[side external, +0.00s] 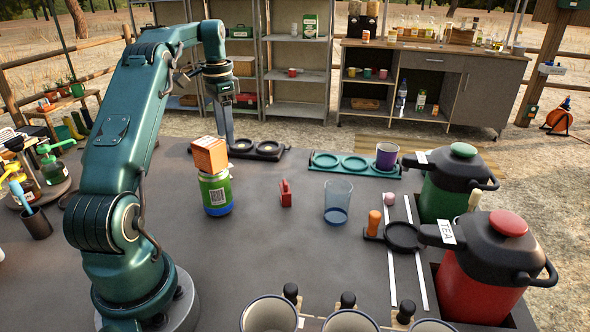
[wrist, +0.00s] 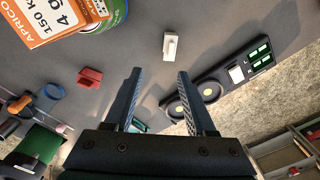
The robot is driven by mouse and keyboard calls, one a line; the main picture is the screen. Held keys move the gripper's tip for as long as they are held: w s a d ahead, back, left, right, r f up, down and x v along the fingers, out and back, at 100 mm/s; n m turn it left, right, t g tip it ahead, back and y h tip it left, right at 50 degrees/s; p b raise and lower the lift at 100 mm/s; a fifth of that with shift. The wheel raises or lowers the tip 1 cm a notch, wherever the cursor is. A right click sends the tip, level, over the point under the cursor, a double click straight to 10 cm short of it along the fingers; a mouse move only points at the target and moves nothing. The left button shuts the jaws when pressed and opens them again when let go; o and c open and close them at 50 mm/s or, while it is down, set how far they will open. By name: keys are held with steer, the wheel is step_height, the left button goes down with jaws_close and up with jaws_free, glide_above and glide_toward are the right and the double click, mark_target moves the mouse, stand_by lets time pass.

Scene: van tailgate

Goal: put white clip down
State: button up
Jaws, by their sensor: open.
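The white clip (wrist: 170,46) lies on the grey table top in the wrist view, ahead of my fingertips and apart from them. I cannot make it out in the side external view. My gripper (side external: 228,142) points down above the far part of the table, behind the jar and orange box. In the wrist view my gripper (wrist: 160,73) has its two fingers spread with nothing between them. A similar red clip (side external: 285,193) stands on the table and also shows in the wrist view (wrist: 90,77).
An orange box (side external: 210,155) sits on a green-labelled jar (side external: 216,192). A black tray (side external: 280,154) and a teal tray (side external: 325,170) with a purple cup (side external: 387,156) line the far edge. A clear glass (side external: 338,201) and green and red jugs (side external: 490,270) stand right.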

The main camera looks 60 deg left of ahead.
steer(key=w+d+r+t+y, duration=0.1)
steer(key=d+r, duration=0.3)
steer(key=d, duration=0.5)
steer(key=w+d+r+t, duration=0.1)
steer(key=d+r, duration=0.3)
steer(key=d, duration=0.4)
steer(key=s+d+f+t+h, duration=0.1)
steer(key=s+d+f+t, duration=0.2)
steer(key=s+d, duration=0.9)
steer(key=d+f, duration=0.1)
steer(key=d, duration=0.2)
steer(key=shift+s+d, duration=0.15)
steer(key=shift+d, duration=0.05)
